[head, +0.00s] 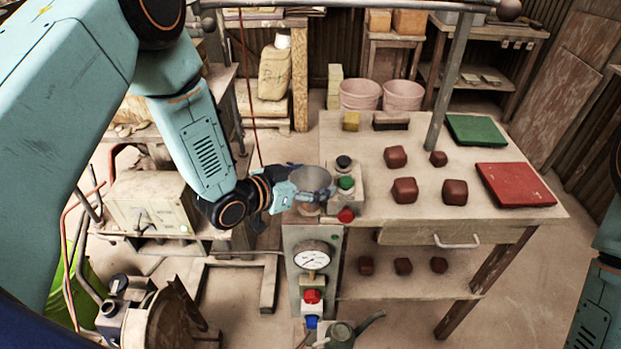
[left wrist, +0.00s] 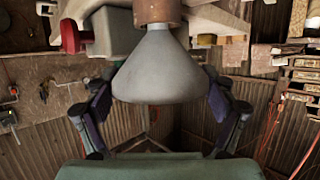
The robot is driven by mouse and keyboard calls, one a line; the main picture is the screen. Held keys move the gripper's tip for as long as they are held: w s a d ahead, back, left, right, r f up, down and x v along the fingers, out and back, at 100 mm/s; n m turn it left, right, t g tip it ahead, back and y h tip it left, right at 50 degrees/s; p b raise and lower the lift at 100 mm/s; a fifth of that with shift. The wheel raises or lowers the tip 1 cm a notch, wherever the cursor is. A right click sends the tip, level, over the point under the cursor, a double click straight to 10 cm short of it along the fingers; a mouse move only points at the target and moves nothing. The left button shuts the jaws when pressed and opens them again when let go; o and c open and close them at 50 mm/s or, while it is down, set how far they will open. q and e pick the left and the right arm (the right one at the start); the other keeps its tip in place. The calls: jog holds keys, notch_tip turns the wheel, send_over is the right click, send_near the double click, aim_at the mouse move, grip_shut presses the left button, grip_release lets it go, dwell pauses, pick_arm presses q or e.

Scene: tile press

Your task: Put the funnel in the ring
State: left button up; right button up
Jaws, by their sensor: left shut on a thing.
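The grey funnel (head: 311,178) is at the near left corner of the workbench, its wide mouth facing up. My left gripper (head: 303,192) is shut on it, and in the left wrist view the fingers (left wrist: 160,112) flank its wide end. That view also shows the funnel (left wrist: 158,68) as a smooth cone. Its narrow end meets a copper-brown ring (left wrist: 157,11). The ring also shows just under the funnel in the head view (head: 308,210). I cannot tell how deep the narrow end sits. My right gripper is not in view.
A control box with black, green (head: 345,183) and red buttons stands close right of the funnel. A metal post (head: 448,85) rises from the workbench (head: 450,230). Dark red blocks (head: 404,190), a green plate (head: 476,131) and a red plate (head: 515,184) lie farther right. A gauge (head: 312,257) is below.

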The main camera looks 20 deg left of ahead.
pick_arm(q)
jog(key=o, duration=1)
jog(key=shift+v, duration=6.05)
jog(key=shift+w, duration=0.1)
